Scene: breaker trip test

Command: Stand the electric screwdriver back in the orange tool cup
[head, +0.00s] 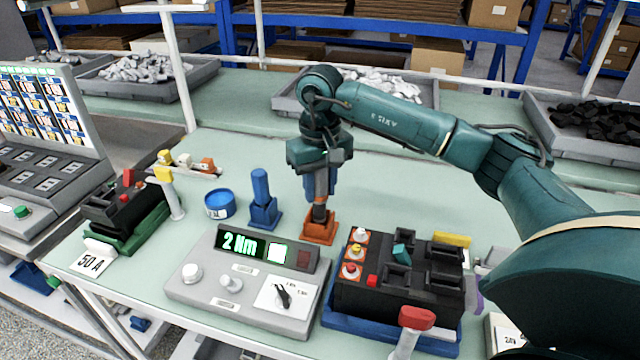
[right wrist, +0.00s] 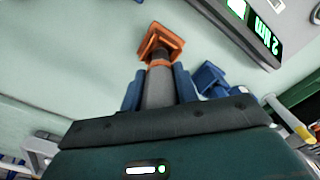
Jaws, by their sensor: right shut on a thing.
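The electric screwdriver (head: 320,212) is upright, with a grey body, an orange band and a dark lower end. It also shows in the right wrist view (right wrist: 159,88). My right gripper (head: 319,185) is shut on its body, with blue fingers on either side, seen too in the right wrist view (right wrist: 159,92). The orange tool cup (head: 320,233) stands on the green table directly below. The screwdriver's lower end reaches the cup's opening; how deep it sits inside cannot be told. The cup also shows in the right wrist view (right wrist: 154,34). My left gripper is not in view.
A blue stand (head: 264,212) and a blue tape roll (head: 219,203) are left of the cup. A grey console (head: 205,291) reading 2 Nm and a black breaker unit (head: 380,300) stand in front. The table behind the cup is mostly clear.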

